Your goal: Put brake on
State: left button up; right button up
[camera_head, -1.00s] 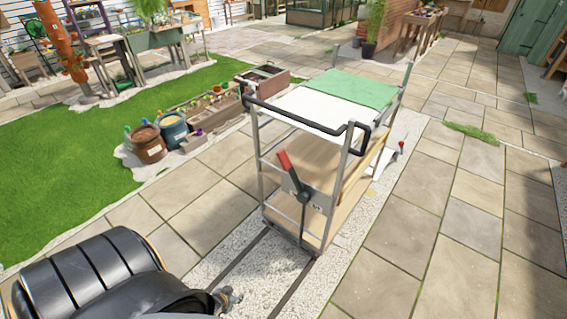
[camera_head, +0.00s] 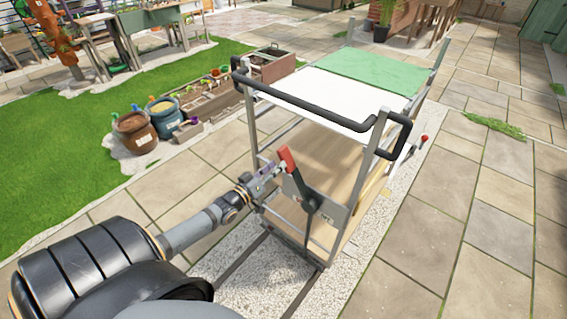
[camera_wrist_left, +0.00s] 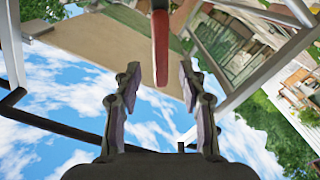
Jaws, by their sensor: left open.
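The brake lever (camera_head: 303,190) is a dark bar with a red grip (camera_head: 286,158), mounted on a plate at the near end of the cart (camera_head: 330,165). It leans to the upper left. My left gripper (camera_head: 274,169) is just left of the red grip and very close to it; contact cannot be told from the head view. In the left wrist view, the open fingers (camera_wrist_left: 160,77) stand on either side of the red grip (camera_wrist_left: 160,45), with gaps on both sides. My right gripper is not in view.
The cart has a black handlebar (camera_head: 310,108) above the lever and a white and green top (camera_head: 365,78). It stands on rails in gravel (camera_head: 260,285). A small red-tipped lever (camera_head: 424,139) shows beyond it. Pots (camera_head: 135,131) stand at left. Paving at right is clear.

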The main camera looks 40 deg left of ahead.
aim_at(284, 159)
pick_arm(q)
jog(key=w+b, duration=0.2)
jog(key=w, duration=0.1)
jog(key=w+b, duration=0.1)
jog(key=shift+w+d+f, duration=0.15)
jog(key=shift+w+f, duration=0.1)
jog(key=shift+f, duration=0.05)
jog(key=shift+w+r, duration=0.2)
jog(key=shift+w, duration=0.15)
jog(key=shift+c, duration=0.4)
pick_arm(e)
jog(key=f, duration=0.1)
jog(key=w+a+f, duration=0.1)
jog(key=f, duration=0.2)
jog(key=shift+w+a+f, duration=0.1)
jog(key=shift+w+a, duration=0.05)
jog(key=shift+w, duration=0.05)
pick_arm(q)
grip_shut()
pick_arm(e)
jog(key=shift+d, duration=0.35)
